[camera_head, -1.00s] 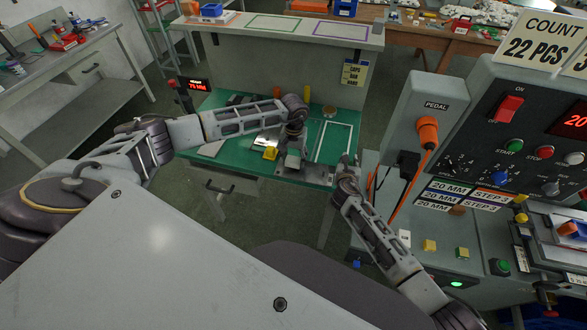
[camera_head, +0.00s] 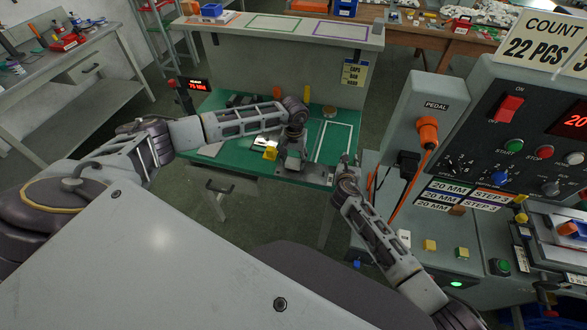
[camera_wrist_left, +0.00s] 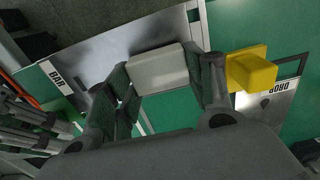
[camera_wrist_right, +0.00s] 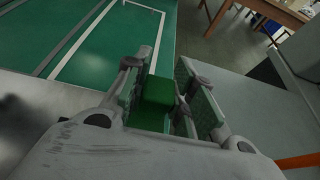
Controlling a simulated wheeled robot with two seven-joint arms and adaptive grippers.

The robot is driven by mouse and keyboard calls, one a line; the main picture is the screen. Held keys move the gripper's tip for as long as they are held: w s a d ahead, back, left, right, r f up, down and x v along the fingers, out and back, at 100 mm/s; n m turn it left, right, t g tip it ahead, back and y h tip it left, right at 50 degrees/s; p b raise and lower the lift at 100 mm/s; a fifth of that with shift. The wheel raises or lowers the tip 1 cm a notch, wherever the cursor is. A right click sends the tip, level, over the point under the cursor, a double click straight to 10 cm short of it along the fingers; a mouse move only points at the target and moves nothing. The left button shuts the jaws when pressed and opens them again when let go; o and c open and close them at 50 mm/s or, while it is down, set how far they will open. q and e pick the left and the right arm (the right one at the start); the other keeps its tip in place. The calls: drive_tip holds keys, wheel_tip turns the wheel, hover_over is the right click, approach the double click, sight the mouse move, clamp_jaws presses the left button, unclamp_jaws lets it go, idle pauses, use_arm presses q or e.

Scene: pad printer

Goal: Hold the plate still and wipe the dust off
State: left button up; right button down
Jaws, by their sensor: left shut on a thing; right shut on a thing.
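My left gripper (camera_head: 291,162) is over the green bench mat. In the left wrist view its fingers (camera_wrist_left: 165,85) are shut on a pale grey block (camera_wrist_left: 158,68). A shiny metal plate (camera_wrist_left: 108,52) with a BAR label lies behind that block. I cannot tell whether block and plate touch. My right gripper (camera_head: 346,163) is at the mat's right front corner. In the right wrist view its fingers (camera_wrist_right: 165,95) are shut on a dark green block (camera_wrist_right: 155,105). What lies under the green block is hidden. No dust can be made out.
A white outlined rectangle (camera_head: 337,138) marks the green mat's right side. The grey machine with the control panel (camera_head: 520,150) stands close to my right arm.

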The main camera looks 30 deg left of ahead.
use_arm(q)
drive_tip(key=shift+f, duration=0.55)
idle(0.4)
use_arm(e)
drive_tip(key=c, duration=1.1)
unclamp_jaws()
drive_tip(key=shift+s, duration=0.2)
use_arm(q)
drive_tip(key=shift+s+f, duration=0.1)
use_arm(e)
drive_tip(key=shift+v, duration=3.8)
use_arm(q)
drive_tip(key=shift+r+p, duration=1.25)
drive_tip(key=shift+r, duration=1.85)
use_arm(e)
drive_tip(key=shift+r, duration=1.25)
drive_tip(key=shift+d, duration=0.1)
